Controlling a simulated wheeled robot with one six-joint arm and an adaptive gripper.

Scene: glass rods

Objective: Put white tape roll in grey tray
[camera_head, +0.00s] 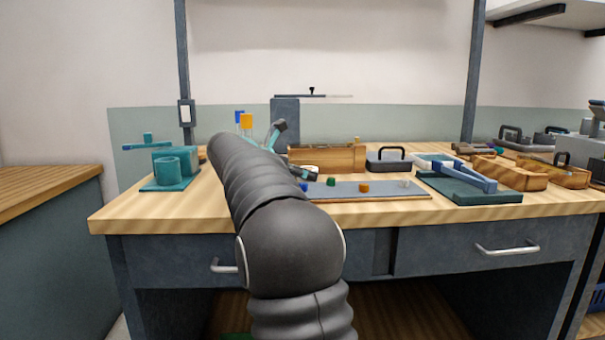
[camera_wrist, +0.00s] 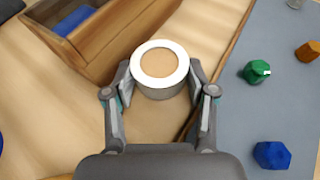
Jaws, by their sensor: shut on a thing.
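My gripper (camera_wrist: 160,80) is shut on the white tape roll (camera_wrist: 160,91), with one finger on each side of its rim. The roll is a white ring with a tan centre, seen from above in the wrist view. In the head view my arm hides most of the gripper; a bit of the white roll (camera_head: 312,168) shows just beyond the arm. A flat grey tray-like panel (camera_head: 400,192) lies to the right of the gripper, also along the right of the wrist view (camera_wrist: 222,140). I cannot tell whether the roll touches the table.
Blue (camera_wrist: 271,155), green (camera_wrist: 256,72) and orange (camera_wrist: 308,51) pieces sit on the grey panel. A wooden box (camera_wrist: 100,45) with a blue thing inside is close at the roll's upper left. A dark handled case (camera_head: 387,163) and a teal tray (camera_head: 470,190) stand farther right.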

